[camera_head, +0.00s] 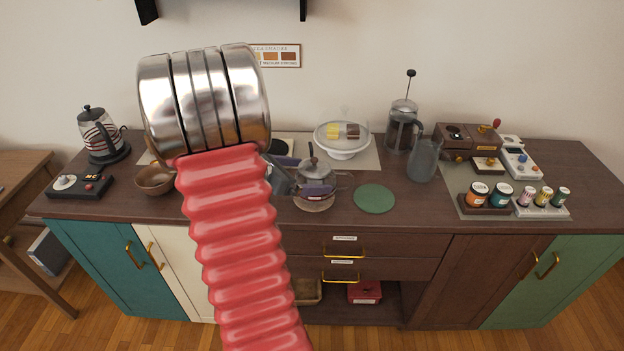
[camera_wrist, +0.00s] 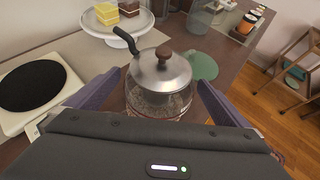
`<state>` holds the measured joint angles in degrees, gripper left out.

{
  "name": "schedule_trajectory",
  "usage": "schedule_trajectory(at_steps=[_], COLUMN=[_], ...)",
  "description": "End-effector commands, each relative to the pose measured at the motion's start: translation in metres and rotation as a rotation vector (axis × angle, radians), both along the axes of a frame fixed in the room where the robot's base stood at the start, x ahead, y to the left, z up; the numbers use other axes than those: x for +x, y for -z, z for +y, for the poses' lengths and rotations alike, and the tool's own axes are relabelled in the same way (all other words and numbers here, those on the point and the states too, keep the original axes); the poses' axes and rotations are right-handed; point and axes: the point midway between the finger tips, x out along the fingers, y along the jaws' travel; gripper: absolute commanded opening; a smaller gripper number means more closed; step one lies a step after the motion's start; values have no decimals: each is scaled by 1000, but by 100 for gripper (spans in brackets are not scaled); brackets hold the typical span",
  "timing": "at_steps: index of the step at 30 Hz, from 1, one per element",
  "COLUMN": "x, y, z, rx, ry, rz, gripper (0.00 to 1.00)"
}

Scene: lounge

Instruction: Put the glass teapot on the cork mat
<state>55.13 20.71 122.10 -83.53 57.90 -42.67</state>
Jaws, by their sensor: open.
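The glass teapot (camera_head: 317,170), with a steel lid, brown knob and dark handle, stands upright on the counter's middle. It also shows in the wrist view (camera_wrist: 160,80). The round tan cork mat (camera_head: 314,205) shows just below the teapot. The teapot appears to be on it, but a finger hides its base, so contact cannot be told. My gripper (camera_head: 303,178) is open, with its purple fingers on either side of the teapot. In the wrist view, my gripper (camera_wrist: 158,98) shows slight gaps beside the glass.
A green round mat (camera_head: 374,198) lies right of the teapot. A cake stand (camera_head: 343,150), a French press (camera_head: 401,128) and a glass pitcher (camera_head: 423,160) stand behind and to the right.

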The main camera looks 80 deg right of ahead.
Motion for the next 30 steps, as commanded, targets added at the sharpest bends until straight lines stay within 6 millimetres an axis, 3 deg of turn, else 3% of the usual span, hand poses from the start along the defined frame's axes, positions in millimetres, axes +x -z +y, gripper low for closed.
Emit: schedule_trajectory(at_steps=[15, 30], x=[46, 52], y=[-40, -46], z=[56, 65], rx=[-2, -1], ry=[-3, 0], rz=[0, 1], gripper=[100, 100])
